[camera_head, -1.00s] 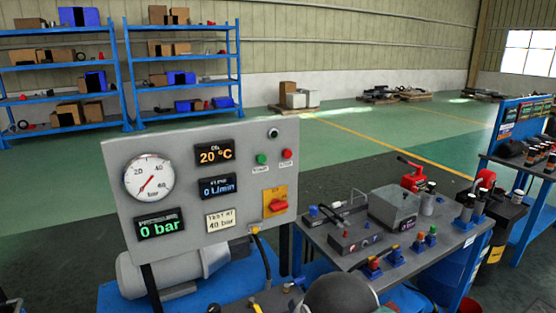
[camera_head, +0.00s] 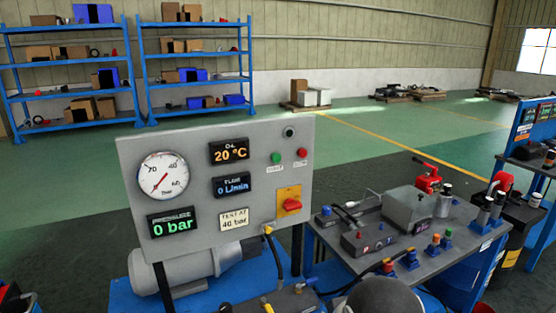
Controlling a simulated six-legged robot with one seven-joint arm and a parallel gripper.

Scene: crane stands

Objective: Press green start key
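The green start key (camera_head: 276,158) is a small round button on the upper right of the grey control panel (camera_head: 130,185). A red button (camera_head: 302,153) sits just to its right, with small labels under both. A dark round fitting (camera_head: 290,132) is above them. The panel's displays read 20 °C (camera_head: 229,151), 0 L/min (camera_head: 232,187) and 0 bar (camera_head: 172,223). A round dial gauge (camera_head: 163,176) is at its left. A red rotary switch (camera_head: 291,204) on a yellow plate is below the keys. My gripper cannot be made out in this view.
A grey bench (camera_head: 330,233) with hoses, a grey box and coloured fittings stands right of the panel. A dark rounded shape (camera_head: 385,297) shows at the bottom edge. Blue shelves (camera_head: 148,60) stand at the back, with open green floor before them.

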